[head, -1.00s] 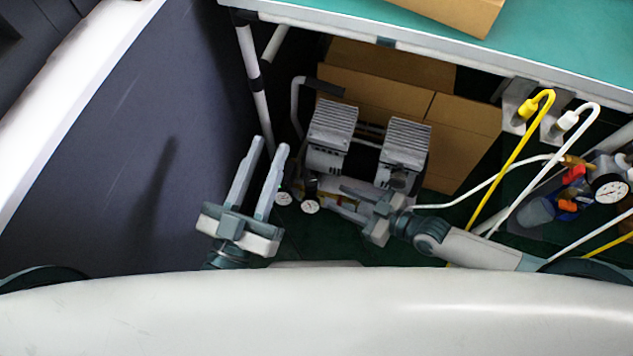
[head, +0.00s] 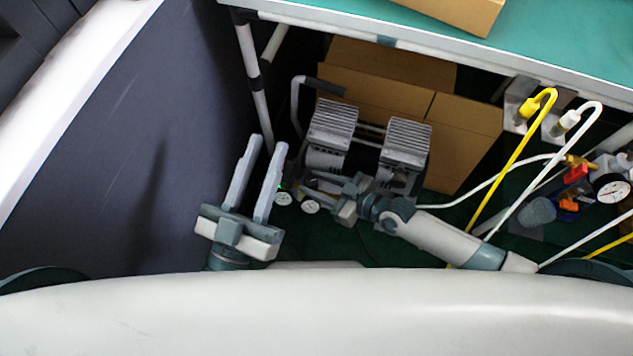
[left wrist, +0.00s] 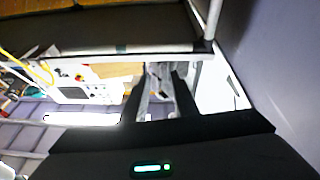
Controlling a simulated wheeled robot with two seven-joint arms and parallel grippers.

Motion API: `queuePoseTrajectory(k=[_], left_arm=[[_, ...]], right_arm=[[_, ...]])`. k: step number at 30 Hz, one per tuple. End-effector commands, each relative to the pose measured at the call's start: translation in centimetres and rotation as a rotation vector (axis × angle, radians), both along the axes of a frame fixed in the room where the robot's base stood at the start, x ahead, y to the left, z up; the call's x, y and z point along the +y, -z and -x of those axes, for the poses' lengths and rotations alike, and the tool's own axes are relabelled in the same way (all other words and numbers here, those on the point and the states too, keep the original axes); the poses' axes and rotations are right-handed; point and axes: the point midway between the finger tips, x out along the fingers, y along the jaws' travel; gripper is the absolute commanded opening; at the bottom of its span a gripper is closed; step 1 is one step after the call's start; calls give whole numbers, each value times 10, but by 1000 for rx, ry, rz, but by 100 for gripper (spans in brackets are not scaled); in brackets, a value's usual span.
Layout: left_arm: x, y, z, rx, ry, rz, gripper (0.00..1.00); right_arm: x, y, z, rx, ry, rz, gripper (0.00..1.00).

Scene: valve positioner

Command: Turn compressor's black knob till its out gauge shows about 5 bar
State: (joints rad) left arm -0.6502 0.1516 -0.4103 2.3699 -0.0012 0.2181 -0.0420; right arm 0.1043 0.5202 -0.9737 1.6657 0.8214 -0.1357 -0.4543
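The compressor (head: 331,127) stands under the bench, with two ribbed grey cylinder heads. Two small white gauges, one on the left (head: 283,198) and one on the right (head: 310,206), sit at its front left. Their needles are too small to read. I cannot make out the black knob; my right gripper covers the area just above the gauges. My right gripper (head: 306,184) points left there, its fingertips at the compressor's front left. Whether they touch or clasp the knob is unclear. My left gripper (head: 268,144) is open and empty, pointing up, left of the compressor. Its spread fingers also show in the left wrist view (left wrist: 160,75).
Cardboard boxes (head: 466,140) stand behind the compressor. The green bench top (head: 560,45) overhangs it, with a white leg (head: 251,75) at left. Yellow (head: 510,160) and white hoses hang at right, near another gauge (head: 611,188). A dark panel (head: 120,170) is at left.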

Motion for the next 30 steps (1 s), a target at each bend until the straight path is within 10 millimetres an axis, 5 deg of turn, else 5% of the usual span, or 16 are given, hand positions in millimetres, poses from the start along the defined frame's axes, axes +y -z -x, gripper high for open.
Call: queuePoseTrajectory(k=[1, 3, 14, 23, 30], left_arm=[[0, 0, 0, 0, 0, 0, 27], [0, 0, 0, 0, 0, 0, 27], [-1, 2, -2, 21, 0, -5, 27], [3, 34, -16, 204, 2, -69, 27], [11, 79, -21, 446, 7, -150, 27]], right_arm=[[0, 0, 0, 0, 0, 0, 22], [0, 0, 0, 0, 0, 0, 6], [0, -1, 0, 0, 5, 0, 6], [0, -2, 1, 1, 38, -1, 6], [1, -3, 2, 4, 82, -1, 6]])
